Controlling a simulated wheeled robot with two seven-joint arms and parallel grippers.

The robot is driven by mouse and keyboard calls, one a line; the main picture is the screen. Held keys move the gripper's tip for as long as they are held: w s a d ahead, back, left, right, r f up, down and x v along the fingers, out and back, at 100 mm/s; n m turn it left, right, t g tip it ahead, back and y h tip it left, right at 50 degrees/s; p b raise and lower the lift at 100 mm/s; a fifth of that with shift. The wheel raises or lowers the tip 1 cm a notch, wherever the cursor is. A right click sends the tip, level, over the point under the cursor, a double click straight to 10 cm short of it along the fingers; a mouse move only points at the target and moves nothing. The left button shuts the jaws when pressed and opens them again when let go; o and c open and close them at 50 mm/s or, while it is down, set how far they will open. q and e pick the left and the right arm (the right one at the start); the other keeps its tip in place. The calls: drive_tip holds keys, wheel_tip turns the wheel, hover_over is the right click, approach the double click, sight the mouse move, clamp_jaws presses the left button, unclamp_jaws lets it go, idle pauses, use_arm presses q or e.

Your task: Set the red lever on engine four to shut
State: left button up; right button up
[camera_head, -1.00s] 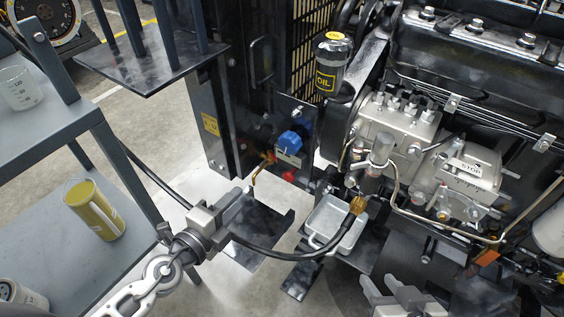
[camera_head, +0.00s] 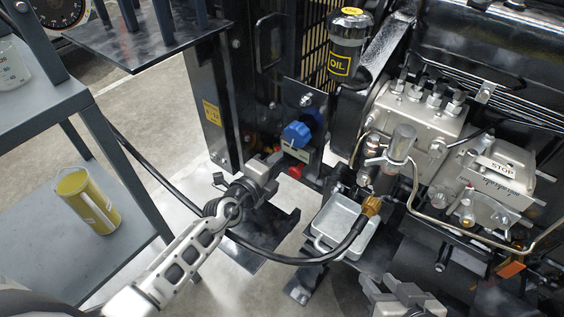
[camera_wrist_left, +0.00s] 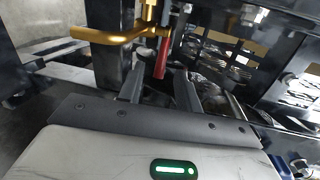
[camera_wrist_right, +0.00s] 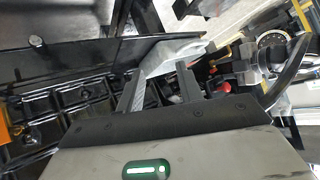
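The red lever (camera_head: 295,171) sits low on the dark panel, just below a blue knob (camera_head: 297,134). Its handle shows in the left wrist view as a red bar (camera_wrist_left: 161,57) hanging from a brass fitting (camera_wrist_left: 152,14). My left gripper (camera_head: 268,166) is open and empty, close to the left of the lever. In the left wrist view the red bar lies ahead, between the lines of its two fingers. Contact cannot be told. My right gripper (camera_head: 396,287) is open and empty at the bottom, below the grey tray (camera_head: 322,247). The red part also shows small in the right wrist view (camera_wrist_right: 225,88).
A brass-coloured pipe (camera_wrist_left: 100,36) crosses left of the lever in the left wrist view. A black hose (camera_head: 300,261) runs below my left gripper to a brass connector (camera_head: 371,206). A grey shelf (camera_head: 130,255) with a yellow can (camera_head: 88,203) stands left. The engine (camera_head: 420,110) fills the right.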

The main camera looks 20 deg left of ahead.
use_arm(q)
drive_tip(key=shift+x, duration=1.05)
use_arm(e)
drive_tip(key=shift+w+a+r, duration=0.15)
drive_tip(key=shift+w+r, duration=0.05)
drive_tip(key=shift+r, duration=0.25)
